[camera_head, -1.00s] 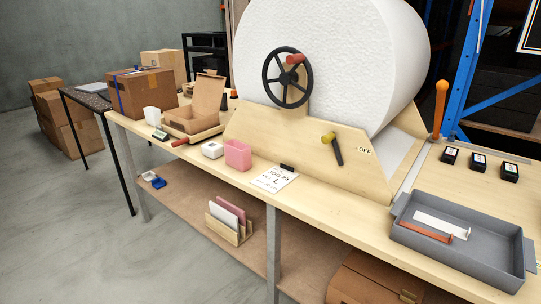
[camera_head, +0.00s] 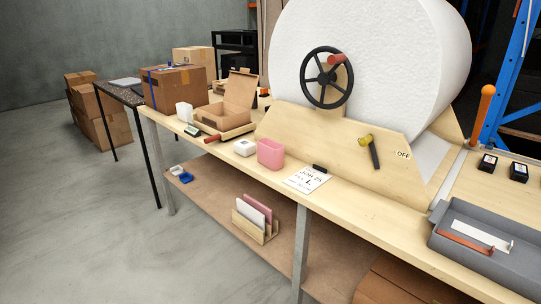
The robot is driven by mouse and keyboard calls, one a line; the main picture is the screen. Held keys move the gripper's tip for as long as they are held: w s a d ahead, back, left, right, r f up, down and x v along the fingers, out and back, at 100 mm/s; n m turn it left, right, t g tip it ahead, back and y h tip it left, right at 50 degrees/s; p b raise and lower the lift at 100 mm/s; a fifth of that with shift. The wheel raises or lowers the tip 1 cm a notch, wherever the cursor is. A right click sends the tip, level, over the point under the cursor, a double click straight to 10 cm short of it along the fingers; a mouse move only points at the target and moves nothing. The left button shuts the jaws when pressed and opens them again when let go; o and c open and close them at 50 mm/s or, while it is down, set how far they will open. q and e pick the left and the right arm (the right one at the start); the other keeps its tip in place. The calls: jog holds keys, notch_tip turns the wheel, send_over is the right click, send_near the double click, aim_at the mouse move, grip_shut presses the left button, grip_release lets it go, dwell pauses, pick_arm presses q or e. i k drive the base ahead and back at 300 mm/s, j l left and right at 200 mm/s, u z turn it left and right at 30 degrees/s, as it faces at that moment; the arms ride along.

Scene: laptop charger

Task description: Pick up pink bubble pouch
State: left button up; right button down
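A wooden rack (camera_head: 268,238) stands on the lower shelf below the bench. It holds upright flat pouches: a pink one (camera_head: 250,218) and a paler, whitish-pink one (camera_head: 257,207). Their lower parts are hidden by the rack, and bubble texture is too small to make out. A pink open-topped container (camera_head: 270,154) stands on the bench top above, near the front edge. Neither of my grippers is in view.
The bench top (camera_head: 345,200) overhangs the lower shelf (camera_head: 210,200); a grey leg (camera_head: 301,240) stands right of the rack. Small blue and white items (camera_head: 181,175) lie left on the shelf. A grey tray (camera_head: 470,275) sits at right. Floor (camera_head: 90,220) at left is clear.

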aim_at(270, 154)
jog(key=i+j, duration=0.2)
jog(key=i+j+z, duration=0.1)
jog(key=j, duration=0.35)
jog(key=i+j, duration=0.3)
jog(key=i+j+z, duration=0.1)
jog(key=j, duration=0.25)
jog(key=i+j, duration=0.25)
jog(key=j, duration=0.15)
jog(key=i+j+z, duration=0.1)
jog(key=j, duration=0.25)
jog(key=i+j, duration=0.25)
jog(key=i+j+z, duration=0.1)
jog(key=j, duration=0.35)
jog(key=i, duration=0.05)
